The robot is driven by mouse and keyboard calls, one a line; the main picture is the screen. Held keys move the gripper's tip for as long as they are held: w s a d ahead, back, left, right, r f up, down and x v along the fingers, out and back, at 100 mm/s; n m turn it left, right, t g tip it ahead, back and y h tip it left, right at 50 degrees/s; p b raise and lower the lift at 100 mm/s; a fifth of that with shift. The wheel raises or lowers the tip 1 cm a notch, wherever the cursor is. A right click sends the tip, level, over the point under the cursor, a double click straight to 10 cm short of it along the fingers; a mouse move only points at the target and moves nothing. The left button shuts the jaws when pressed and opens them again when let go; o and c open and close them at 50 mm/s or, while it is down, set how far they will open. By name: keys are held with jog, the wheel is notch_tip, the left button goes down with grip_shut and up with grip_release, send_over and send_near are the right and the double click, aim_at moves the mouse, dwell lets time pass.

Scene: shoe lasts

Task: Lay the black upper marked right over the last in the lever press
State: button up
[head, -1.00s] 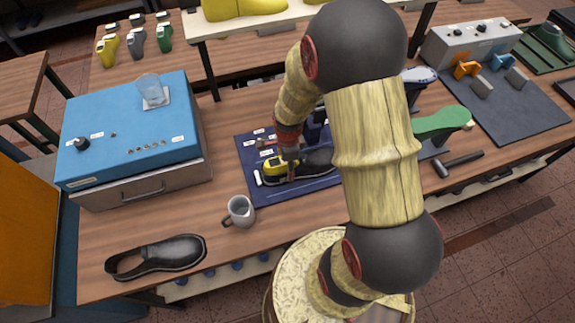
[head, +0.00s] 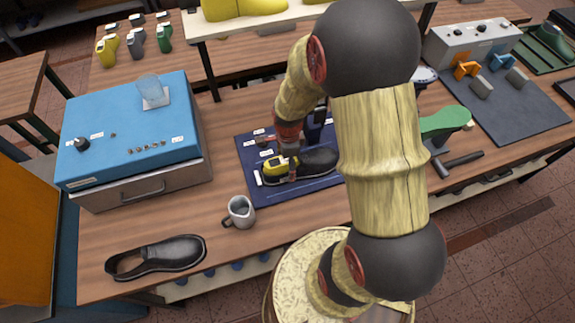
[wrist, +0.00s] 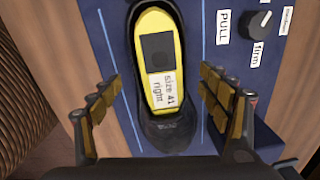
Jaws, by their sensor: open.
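The black upper (head: 318,160) lies around the yellow last (head: 276,168) on the blue lever press base. In the wrist view the black upper (wrist: 168,132) surrounds the yellow last (wrist: 152,22), whose top shows a dark square and a label reading "size 41 right". In the wrist view my gripper (wrist: 160,88) is open, one finger on each side of the upper, with gaps between. Part of the upper is hidden by my arm in the head view.
The press base (head: 250,150) has labels and a dial (wrist: 260,24) marked "PULL" and "firm". A second black shoe (head: 158,257) lies at the front left. A grey jug (head: 239,211) stands near the base. A blue-topped box (head: 130,125) fills the left; a hammer (head: 460,162) lies right.

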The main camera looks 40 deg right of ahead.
jog(key=r, duration=1)
jog(key=shift+s+a, duration=0.15)
jog(key=shift+s, duration=0.1)
